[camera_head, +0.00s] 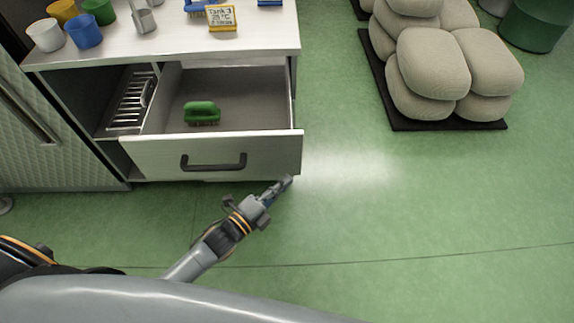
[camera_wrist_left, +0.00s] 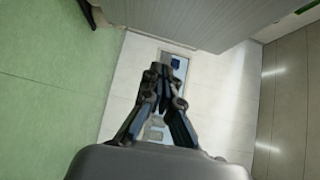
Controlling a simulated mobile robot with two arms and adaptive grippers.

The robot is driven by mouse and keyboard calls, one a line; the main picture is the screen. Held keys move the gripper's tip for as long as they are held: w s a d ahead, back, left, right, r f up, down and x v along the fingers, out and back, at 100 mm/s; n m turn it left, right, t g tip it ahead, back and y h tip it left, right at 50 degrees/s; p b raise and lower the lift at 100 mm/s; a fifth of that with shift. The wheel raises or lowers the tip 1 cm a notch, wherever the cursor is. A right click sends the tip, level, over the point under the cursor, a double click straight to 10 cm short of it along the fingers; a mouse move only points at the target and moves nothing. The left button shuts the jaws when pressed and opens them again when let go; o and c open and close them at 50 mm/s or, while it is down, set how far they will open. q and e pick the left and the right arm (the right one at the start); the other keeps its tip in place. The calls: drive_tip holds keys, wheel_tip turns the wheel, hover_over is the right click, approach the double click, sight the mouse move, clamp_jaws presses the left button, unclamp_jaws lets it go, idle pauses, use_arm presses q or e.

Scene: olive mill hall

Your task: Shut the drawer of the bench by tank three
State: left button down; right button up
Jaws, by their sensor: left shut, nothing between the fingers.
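The bench (camera_head: 270,38) has a white top and carries a yellow-framed sign (camera_head: 222,17) reading Tank 3. Its drawer (camera_head: 215,153) stands pulled out, with a pale front and a dark bar handle (camera_head: 213,162). A green brush (camera_head: 201,112) lies inside. My left gripper (camera_head: 287,182) is just in front of the drawer front, near its lower right corner, right of the handle. Its fingers are closed together and empty, as the left wrist view also shows (camera_wrist_left: 161,72). I cannot tell whether the fingertips touch the drawer. My right gripper is not in view.
Several cups, among them a blue cup (camera_head: 84,31), stand on the bench's left. A wire rack (camera_head: 130,102) sits in the opening left of the drawer. Stacked sacks (camera_head: 433,65) lie on a dark pallet (camera_head: 449,126) at right. Green floor (camera_head: 400,200) is clear in front.

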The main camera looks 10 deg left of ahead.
sight(296, 158)
use_arm(q)
drive_tip(key=w, duration=0.5)
drive_tip(key=shift+w+a, duration=0.15)
drive_tip(key=shift+w, duration=0.1)
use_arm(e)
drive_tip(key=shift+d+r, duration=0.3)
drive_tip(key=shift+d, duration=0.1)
use_arm(q)
drive_tip(key=shift+w, duration=0.1)
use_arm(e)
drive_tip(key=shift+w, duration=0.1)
